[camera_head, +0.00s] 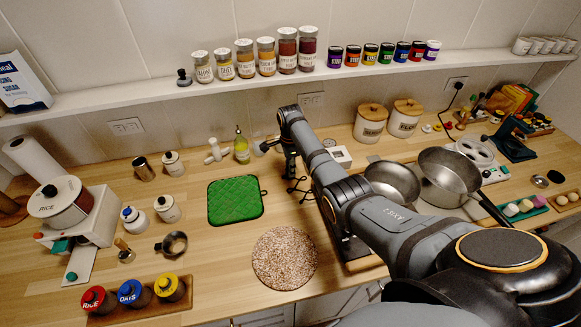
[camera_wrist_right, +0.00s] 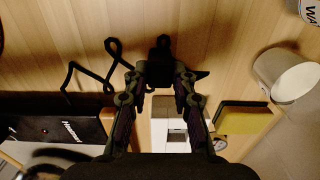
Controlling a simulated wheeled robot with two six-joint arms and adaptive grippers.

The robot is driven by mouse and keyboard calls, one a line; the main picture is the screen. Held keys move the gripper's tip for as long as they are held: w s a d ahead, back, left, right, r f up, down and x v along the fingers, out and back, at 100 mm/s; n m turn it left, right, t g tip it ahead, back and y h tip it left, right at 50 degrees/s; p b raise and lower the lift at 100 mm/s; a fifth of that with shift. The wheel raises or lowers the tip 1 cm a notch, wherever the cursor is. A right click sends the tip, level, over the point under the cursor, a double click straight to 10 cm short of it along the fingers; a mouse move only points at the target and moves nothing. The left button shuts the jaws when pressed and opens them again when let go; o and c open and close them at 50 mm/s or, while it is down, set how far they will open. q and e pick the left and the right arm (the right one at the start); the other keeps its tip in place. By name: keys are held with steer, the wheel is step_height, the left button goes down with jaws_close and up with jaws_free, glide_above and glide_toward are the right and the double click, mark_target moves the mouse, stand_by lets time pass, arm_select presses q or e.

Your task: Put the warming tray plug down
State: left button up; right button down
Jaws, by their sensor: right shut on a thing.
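My right gripper (camera_head: 290,166) reaches down over the counter behind the middle, to the right of the green quilted mat. In the right wrist view the gripper (camera_wrist_right: 160,78) is shut on a small black plug (camera_wrist_right: 160,50), held at the fingertips. A black cord (camera_wrist_right: 108,68) runs from near it in loops to the left. The cord (camera_head: 298,187) also shows in the head view below the gripper. The plug is close to the wooden surface; I cannot tell whether it touches. A black box with white lettering (camera_wrist_right: 60,128) shows at lower left. My left gripper is not in view.
The green mat (camera_head: 235,200) and a speckled round mat (camera_head: 285,258) lie on the counter (camera_head: 190,222). A wall outlet (camera_head: 311,99) is behind the gripper. Two steel pans (camera_head: 393,182) stand to the right. A spray bottle (camera_head: 241,146) stands left of the gripper.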

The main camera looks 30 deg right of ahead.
steer(key=c, duration=1.1)
jaws_free()
steer(key=shift+f, duration=0.1)
step_height(320, 180, up, 12)
steer(key=b, duration=0.1)
steer(key=shift+r+b, duration=0.2)
steer(key=shift+b, duration=0.15)
